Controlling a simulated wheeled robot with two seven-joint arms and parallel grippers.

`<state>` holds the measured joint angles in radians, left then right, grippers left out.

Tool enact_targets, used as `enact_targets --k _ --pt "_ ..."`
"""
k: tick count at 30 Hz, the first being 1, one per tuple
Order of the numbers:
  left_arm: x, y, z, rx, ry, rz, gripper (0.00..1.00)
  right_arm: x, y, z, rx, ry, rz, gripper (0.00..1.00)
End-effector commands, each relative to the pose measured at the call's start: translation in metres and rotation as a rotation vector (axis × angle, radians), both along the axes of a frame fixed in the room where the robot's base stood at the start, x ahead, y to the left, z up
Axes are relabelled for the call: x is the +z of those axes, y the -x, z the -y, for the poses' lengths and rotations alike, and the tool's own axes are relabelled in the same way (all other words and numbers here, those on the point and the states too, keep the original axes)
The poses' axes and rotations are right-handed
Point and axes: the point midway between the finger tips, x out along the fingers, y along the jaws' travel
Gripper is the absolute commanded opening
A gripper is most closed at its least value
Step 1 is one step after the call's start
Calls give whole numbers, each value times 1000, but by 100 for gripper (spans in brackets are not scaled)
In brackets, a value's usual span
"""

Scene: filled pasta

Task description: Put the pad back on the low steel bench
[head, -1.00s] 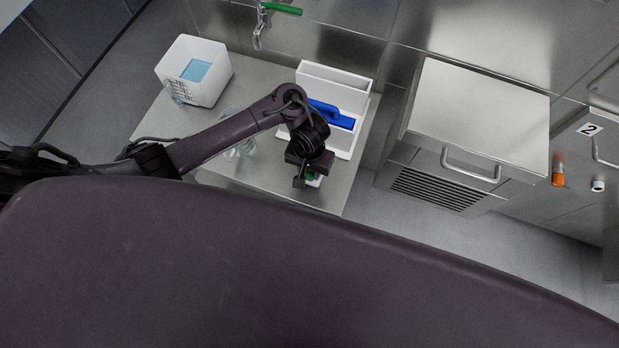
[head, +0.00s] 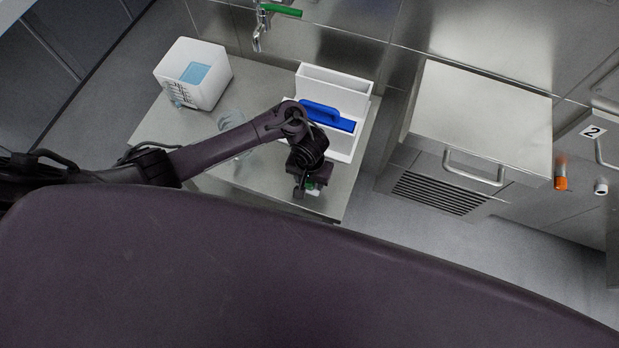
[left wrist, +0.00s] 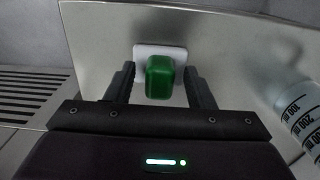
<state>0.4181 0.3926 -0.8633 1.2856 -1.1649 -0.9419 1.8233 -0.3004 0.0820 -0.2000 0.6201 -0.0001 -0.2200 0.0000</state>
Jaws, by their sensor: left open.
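The pad has a white base and a green block handle (left wrist: 160,77). In the left wrist view its white base (left wrist: 143,52) appears to lie on the low steel bench (left wrist: 95,40). In the head view the pad is mostly hidden under my left gripper (head: 308,186), near the front right corner of the bench (head: 215,178). My left gripper (left wrist: 160,88) is open, with one finger on each side of the green handle. Gaps show between the fingers and the handle. My right gripper is not in view.
A white holder (head: 343,85) with a blue-handled tool (head: 335,115) stands behind my left gripper. A white container with blue contents (head: 215,85) is at the back left. A clear graduated beaker (left wrist: 300,112) is close by. A steel cabinet (head: 480,115) stands right of the bench.

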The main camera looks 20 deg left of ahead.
Motion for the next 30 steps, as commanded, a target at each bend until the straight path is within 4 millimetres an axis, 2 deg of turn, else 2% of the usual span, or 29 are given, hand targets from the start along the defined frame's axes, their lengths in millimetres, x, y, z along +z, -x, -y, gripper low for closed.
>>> enact_targets --k 5,14,15,18,24,30 --pt "13 -1 1 0 2 1 49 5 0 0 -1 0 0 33" --pt "80 -2 1 -1 2 3 49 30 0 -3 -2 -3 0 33" --pt "91 -2 0 -1 0 3 49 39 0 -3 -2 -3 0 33" --pt "107 -2 0 0 -1 2 49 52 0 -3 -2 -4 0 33" --pt "120 -1 0 -1 0 1 49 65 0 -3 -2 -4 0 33" --pt "121 -1 0 0 0 1 49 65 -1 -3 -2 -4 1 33"
